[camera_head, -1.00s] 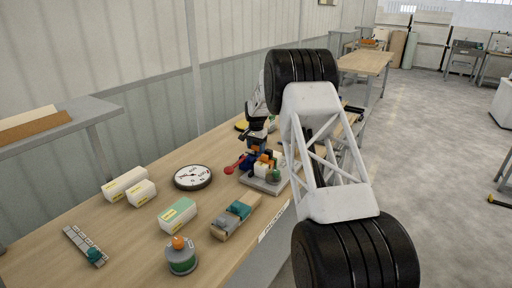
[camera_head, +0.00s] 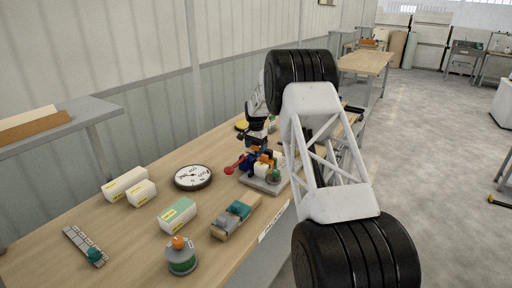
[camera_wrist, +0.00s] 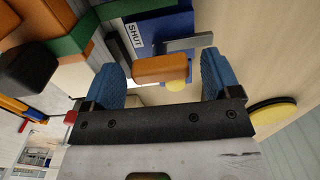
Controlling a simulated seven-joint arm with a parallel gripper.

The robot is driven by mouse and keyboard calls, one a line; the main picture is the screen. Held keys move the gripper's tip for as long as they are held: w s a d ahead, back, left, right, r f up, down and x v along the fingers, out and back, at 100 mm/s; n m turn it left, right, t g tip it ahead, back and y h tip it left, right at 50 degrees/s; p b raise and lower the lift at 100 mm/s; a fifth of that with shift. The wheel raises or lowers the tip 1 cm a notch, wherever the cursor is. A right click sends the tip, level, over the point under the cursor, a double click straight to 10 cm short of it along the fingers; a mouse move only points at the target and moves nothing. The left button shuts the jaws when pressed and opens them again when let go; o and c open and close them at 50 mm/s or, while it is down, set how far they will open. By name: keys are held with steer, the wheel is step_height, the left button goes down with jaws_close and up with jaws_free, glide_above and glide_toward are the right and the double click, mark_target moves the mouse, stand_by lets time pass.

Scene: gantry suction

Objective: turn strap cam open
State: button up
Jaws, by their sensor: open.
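The strap fixture (camera_head: 262,184) stands on a grey base on the bench, with blue, orange, white and green parts crowded on it. In the wrist view, a blue plate (camera_wrist: 178,22) carries a "SHUT" label, with a grey bar (camera_wrist: 190,43) across it. A rounded orange piece (camera_wrist: 150,69), perhaps the cam's lever, lies between my fingertips. My gripper (camera_wrist: 158,66) is open, with one blue finger on each side of the orange piece and visible gaps; I cannot tell whether either touches it. In the head view my gripper (camera_head: 256,150) is low over the fixture, and its fingers are hard to make out.
A red-knobbed lever (camera_head: 230,170) sticks out at the fixture's left. A round gauge (camera_head: 193,177), white-green cartons (camera_head: 178,216), a wood-and-teal block (camera_head: 236,216) and an orange-topped container (camera_head: 181,256) stand nearby. The bench (camera_head: 115,225) has bare wood between them.

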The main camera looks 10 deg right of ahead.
mark_target(256, 147)
steer(key=shift+r, duration=0.15)
steer(key=shift+r, duration=3.8)
steer(key=shift+s+r, duration=0.1)
steer(key=shift+s+r, duration=0.15)
steer(key=shift+r, duration=0.05)
steer(key=s+a+r+n, duration=0.1)
steer(key=s+r, duration=0.6)
steer(key=s, duration=0.4)
steer(key=s+a+r+n+t, duration=0.15)
steer(key=s+r, duration=0.45)
steer(key=s, duration=0.6)
steer(key=s+a+r+n, duration=0.1)
steer(key=s+r+n, duration=0.1)
steer(key=s+r, duration=0.7)
steer(key=s+f+n, duration=0.1)
steer(key=s+f, duration=0.2)
steer(key=s, duration=1.1)
steer(key=s+a+f+n, duration=0.1)
steer(key=s+f+n, duration=0.1)
steer(key=s, duration=1.2)
steer(key=s+a+f+n+t, duration=0.1)
steer(key=s+f, duration=0.2)
steer(key=s, duration=1.1)
steer(key=shift+a+f, duration=0.25)
steer(key=shift+f, duration=0.05)
